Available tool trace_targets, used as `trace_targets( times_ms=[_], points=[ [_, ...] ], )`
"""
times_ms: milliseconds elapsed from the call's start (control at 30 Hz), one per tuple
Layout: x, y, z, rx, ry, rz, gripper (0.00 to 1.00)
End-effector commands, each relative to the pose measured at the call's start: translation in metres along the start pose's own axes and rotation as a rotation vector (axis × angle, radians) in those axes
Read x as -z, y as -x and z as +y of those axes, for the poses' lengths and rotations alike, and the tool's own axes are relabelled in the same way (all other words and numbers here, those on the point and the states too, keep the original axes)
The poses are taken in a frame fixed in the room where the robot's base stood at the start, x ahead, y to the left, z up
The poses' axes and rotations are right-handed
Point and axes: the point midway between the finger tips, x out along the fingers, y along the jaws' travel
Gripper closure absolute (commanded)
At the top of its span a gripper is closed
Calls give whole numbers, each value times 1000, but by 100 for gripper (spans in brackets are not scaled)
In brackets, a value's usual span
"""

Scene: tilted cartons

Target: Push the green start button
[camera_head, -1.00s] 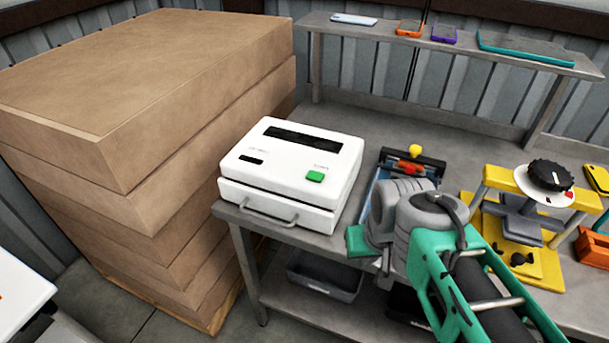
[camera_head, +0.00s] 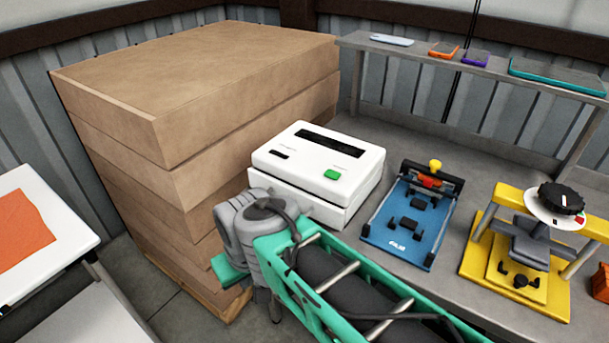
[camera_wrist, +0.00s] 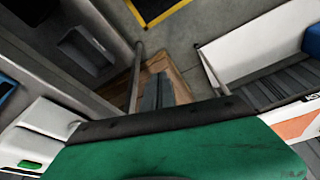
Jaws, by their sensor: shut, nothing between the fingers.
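The green start button (camera_head: 332,174) is on top of the white machine (camera_head: 352,191), near its front right corner. A green button also shows at the lower left edge of the wrist view (camera_wrist: 30,164). My gripper (camera_head: 275,312) hangs in front of the machine and left of the button in the head view, lower than the machine's top and apart from the button. My grey wrist hides the machine's front left part. In the wrist view the narrow grey fingers of my gripper (camera_wrist: 160,82) are together, pointing down past the bench edge, with nothing between them.
A tall stack of cartons (camera_head: 200,120) stands left of the machine. A blue fixture (camera_head: 400,235) and a yellow press (camera_head: 515,260) are to its right on the grey bench. A white table (camera_head: 40,270) with an orange sheet (camera_head: 22,228) is at far left.

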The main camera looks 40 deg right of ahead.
Motion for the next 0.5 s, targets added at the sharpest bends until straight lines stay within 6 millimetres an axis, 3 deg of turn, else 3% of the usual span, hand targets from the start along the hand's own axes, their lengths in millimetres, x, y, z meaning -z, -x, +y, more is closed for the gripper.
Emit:
trace_targets(
  times_ms=[333,433,500],
  points=[
    [7,4,5,2,-23,7,100],
    [32,17,22,15,-105,40,100],
    [60,32,46,32,-201,85,100]
  ],
)
